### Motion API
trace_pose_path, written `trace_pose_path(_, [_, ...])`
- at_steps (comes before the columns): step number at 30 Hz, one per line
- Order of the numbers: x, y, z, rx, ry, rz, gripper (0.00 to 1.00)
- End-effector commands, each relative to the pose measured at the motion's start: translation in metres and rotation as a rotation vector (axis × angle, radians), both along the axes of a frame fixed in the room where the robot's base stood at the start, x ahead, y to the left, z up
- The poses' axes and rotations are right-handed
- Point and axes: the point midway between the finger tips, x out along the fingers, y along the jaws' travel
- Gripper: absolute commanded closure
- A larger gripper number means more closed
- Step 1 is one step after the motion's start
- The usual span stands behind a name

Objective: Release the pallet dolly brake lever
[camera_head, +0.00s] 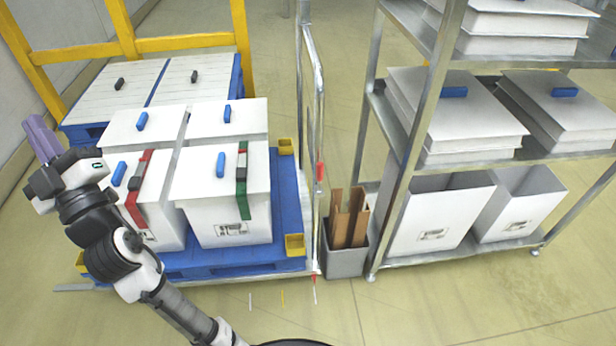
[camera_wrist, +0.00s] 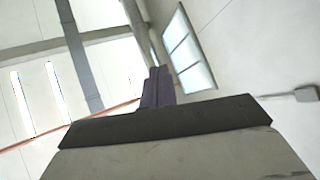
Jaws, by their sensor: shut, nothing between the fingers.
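The dolly carries a blue pallet (camera_head: 288,205) with white lidded boxes on it. A tall metal rail frame (camera_head: 303,110) stands at the pallet's right side. A small red part (camera_head: 320,171) sits on this frame, and another red part (camera_head: 314,279) shows near its foot. I cannot tell for certain which is the brake lever. My gripper (camera_head: 40,138) is raised at the far left, beside the boxes and well away from both red parts. Its purple fingers also show in the wrist view (camera_wrist: 158,87), shut and empty, pointing at the wall and ceiling.
Front white boxes (camera_head: 222,205) carry red and green straps. A grey bin (camera_head: 346,262) with brown boards stands between the dolly and a metal shelf rack (camera_head: 420,90) of white boxes and lids. A yellow frame (camera_head: 185,42) stands behind. The front floor is mostly clear.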

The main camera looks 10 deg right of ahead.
Motion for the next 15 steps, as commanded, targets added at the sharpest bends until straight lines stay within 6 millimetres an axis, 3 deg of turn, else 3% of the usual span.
trace_pose_path(1, [0.031, -0.011, -0.029, -0.074, 0.06, -0.117, 1.0])
trace_pose_path(3, [0.069, -0.033, -0.072, -0.177, 0.136, -0.282, 1.0])
trace_pose_path(7, [0.12, -0.09, -0.153, -0.375, 0.279, -0.58, 1.0])
trace_pose_path(11, [0.145, -0.163, -0.232, -0.578, 0.421, -0.869, 1.0])
trace_pose_path(15, [0.142, -0.237, -0.299, -0.779, 0.548, -1.135, 1.0])
